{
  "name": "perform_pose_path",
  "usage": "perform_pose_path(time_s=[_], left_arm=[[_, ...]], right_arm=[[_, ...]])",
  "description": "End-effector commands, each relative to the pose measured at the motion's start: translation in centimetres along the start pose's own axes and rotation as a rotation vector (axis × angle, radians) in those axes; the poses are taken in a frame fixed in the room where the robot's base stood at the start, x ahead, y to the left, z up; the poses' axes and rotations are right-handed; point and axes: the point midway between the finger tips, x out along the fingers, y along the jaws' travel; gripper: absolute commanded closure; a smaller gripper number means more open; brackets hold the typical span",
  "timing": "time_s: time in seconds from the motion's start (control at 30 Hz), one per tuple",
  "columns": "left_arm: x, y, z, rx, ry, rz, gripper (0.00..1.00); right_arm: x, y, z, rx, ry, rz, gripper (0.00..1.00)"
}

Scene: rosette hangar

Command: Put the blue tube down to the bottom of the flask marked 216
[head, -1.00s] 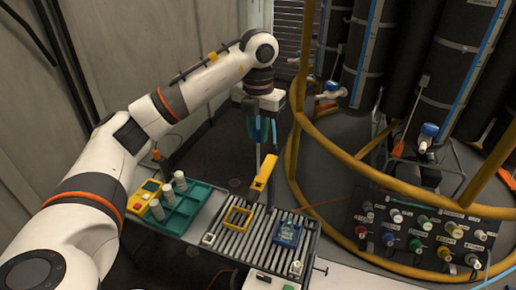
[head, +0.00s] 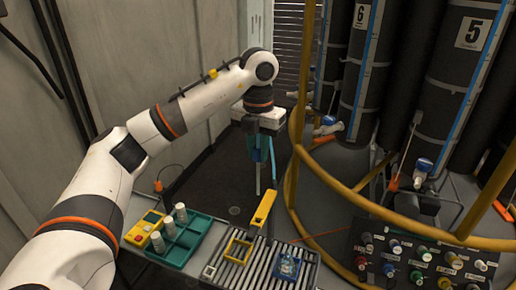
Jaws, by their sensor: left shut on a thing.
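I cannot read the number 216 on anything. My right gripper is out of view.
A teal rack (head: 192,243) holds white-capped vials at left. Yellow rails (head: 345,195) and large black cylinders marked 5 and 6 rise at right, above a knob panel.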

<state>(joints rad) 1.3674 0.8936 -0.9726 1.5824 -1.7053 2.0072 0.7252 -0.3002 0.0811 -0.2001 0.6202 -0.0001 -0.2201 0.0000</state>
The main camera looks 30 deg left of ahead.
Motion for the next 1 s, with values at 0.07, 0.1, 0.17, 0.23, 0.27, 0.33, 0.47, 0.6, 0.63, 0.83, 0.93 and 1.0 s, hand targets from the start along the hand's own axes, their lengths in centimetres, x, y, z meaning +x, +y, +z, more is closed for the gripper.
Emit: perform_pose_path(time_s=[0.07,0.1,0.17,0.23,0.27,0.33,0.47,0.6,0.63,0.83,0.93,1.0], left_arm=[[-0.7,0.0,0.0,-0.001,0.000,0.000,0.95],[-0.9,0.0,0.0,-0.001,0.000,0.000,0.95],[-1.2,0.0,0.0,-0.001,0.000,0.000,0.95],[-1.5,0.0,0.0,-0.001,0.000,0.000,0.95],[-1.7,0.0,0.0,-0.001,0.000,0.000,0.95],[-2.0,0.0,0.0,-0.001,0.000,0.000,0.95],[-2.7,0.0,0.0,-0.001,0.000,0.000,0.95],[-3.4,0.0,0.0,-0.001,0.000,0.000,0.95],[-3.5,0.0,0.0,-0.001,0.000,0.000,0.95],[-4.5,0.0,0.0,-0.001,0.000,0.000,0.95],[-5.0,0.0,0.0,-0.001,0.000,0.000,0.95],[-5.4,0.0,0.0,-0.001,0.000,0.000,0.95]], right_arm=[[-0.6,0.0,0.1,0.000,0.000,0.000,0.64],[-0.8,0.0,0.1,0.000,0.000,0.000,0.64],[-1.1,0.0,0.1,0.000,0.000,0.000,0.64],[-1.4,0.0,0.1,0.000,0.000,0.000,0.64],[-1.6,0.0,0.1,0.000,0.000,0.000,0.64],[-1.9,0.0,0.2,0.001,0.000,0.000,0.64],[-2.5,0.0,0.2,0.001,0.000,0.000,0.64],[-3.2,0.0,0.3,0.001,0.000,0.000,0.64],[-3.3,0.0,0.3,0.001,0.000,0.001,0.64],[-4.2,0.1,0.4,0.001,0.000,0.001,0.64],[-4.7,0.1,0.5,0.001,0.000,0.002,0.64],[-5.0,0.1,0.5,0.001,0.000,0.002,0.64]])
